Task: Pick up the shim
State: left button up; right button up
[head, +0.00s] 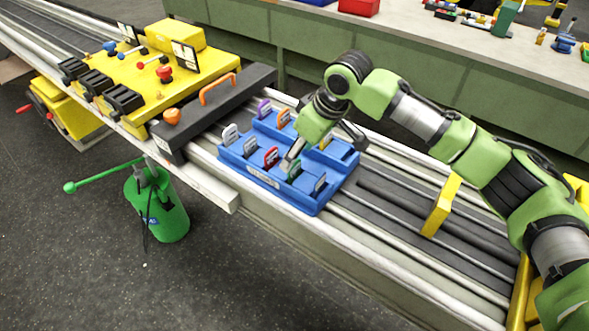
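Several shims stand upright in slots of a blue tray (262,181) on the rails. I see a purple-topped shim (264,107), an orange one (284,117), a red one (271,157), a green one (294,170) and a yellow one (325,141). Grey shims stand at the left (230,134), in the middle (250,148) and at the right end (319,183). My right gripper (324,151) hangs over the tray's right part with its fingers spread, and no shim shows between them. It hides part of the back row. My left gripper is out of view.
A dark bar with an orange handle (217,89) crosses the rails left of the tray. Beyond it is a yellow control box (150,75). A green jack-like stand (156,205) is on the floor.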

aim_at(295, 165)
jog(key=shift+w+f, duration=0.15)
jog(key=shift+f, duration=0.05)
jog(key=shift+a+f+p, duration=0.1)
jog(key=shift+f+p, duration=0.2)
jog(key=shift+p, duration=0.05)
jog(key=f, duration=0.1)
jog(key=f+p, duration=0.1)
jog(key=f, duration=0.1)
jog(key=shift+a+f, duration=0.15)
jog(key=shift+a, duration=0.15)
jog(key=shift+w+a+f, duration=0.15)
jog(key=shift+w+f, duration=0.1)
jog(key=shift+f, duration=0.25)
jog(key=shift+s, duration=0.1)
jog(key=c, duration=1)
